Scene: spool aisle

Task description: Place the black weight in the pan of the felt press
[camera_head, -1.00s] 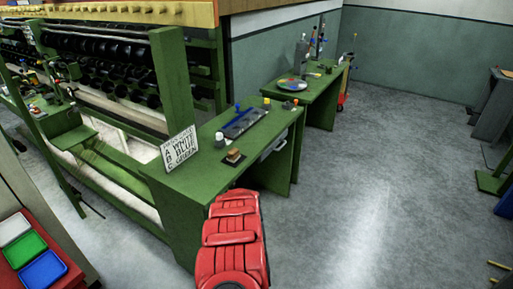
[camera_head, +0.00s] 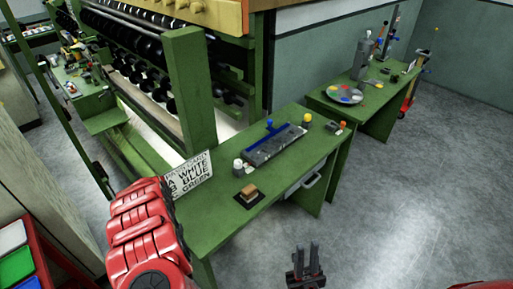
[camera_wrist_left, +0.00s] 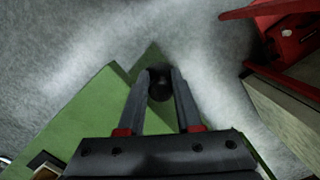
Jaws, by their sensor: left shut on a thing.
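My left gripper (camera_wrist_left: 160,85) is shut on a dark, rounded thing that looks like the black weight (camera_wrist_left: 160,82). It sits between the fingertips in the left wrist view, with the green bench and grey floor behind. In the head view my red left arm stands at the left front of the bench, and its gripper is hidden. My right gripper (camera_head: 305,262) is at the bottom centre over the floor, its two dark fingers apart and empty. I cannot tell which thing is the felt press; a grey upright device (camera_head: 364,60) stands on the far bench.
A round palette (camera_head: 343,92) lies on the far bench (camera_head: 380,95). The floor (camera_head: 420,190) to the right is clear.

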